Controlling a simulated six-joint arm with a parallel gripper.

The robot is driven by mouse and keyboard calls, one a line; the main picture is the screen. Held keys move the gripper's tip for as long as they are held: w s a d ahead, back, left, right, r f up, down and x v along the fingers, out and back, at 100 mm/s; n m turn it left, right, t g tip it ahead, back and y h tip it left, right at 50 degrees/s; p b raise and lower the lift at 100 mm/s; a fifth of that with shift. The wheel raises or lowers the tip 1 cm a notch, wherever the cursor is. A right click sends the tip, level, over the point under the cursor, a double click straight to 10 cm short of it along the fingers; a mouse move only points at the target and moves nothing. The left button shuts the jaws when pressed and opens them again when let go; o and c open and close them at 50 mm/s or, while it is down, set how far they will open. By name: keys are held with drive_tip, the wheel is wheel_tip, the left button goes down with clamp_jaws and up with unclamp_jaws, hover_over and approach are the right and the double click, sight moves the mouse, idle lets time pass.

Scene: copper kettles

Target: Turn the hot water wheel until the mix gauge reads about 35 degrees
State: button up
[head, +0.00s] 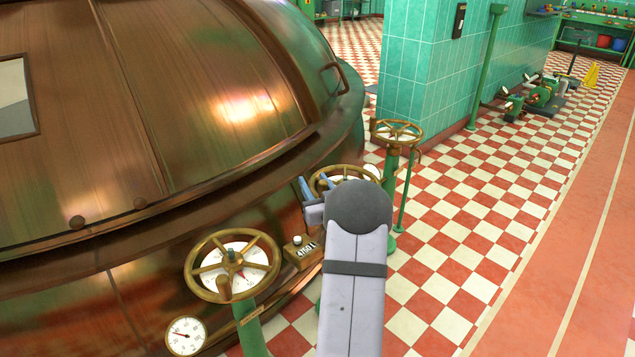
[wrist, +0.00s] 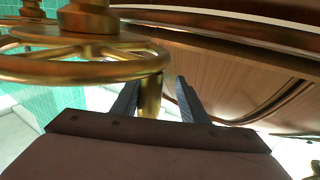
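Three brass hand wheels stand along the copper kettle in the head view: a near wheel (head: 201,272), a middle wheel (head: 319,178) partly hidden by my arm, and a far wheel (head: 397,125). No label tells which is hot water. My gripper (head: 306,188) is at the middle wheel. In the wrist view, its fingers (wrist: 158,99) are open, with a brass upright handle (wrist: 150,92) between them, nearer the left finger. The wheel rim (wrist: 75,70) is at left. A white dial (head: 242,262) shows behind the near wheel, and another dial (head: 185,336) sits lower left; neither reading is legible.
The large copper kettle (head: 200,110) fills the left side. A small counter box (head: 303,251) sits between the near and middle wheels. A green tiled pillar (head: 425,75) stands behind the far wheel.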

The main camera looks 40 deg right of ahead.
drive_tip(key=shift+d, duration=0.2)
drive_tip(key=shift+s, duration=0.2)
drive_tip(key=shift+s+a, duration=0.1)
drive_tip(key=shift+s, duration=0.15)
drive_tip(key=p+v, duration=0.1)
drive_tip(key=v, duration=0.5)
drive_tip(key=shift+s+a, duration=0.2)
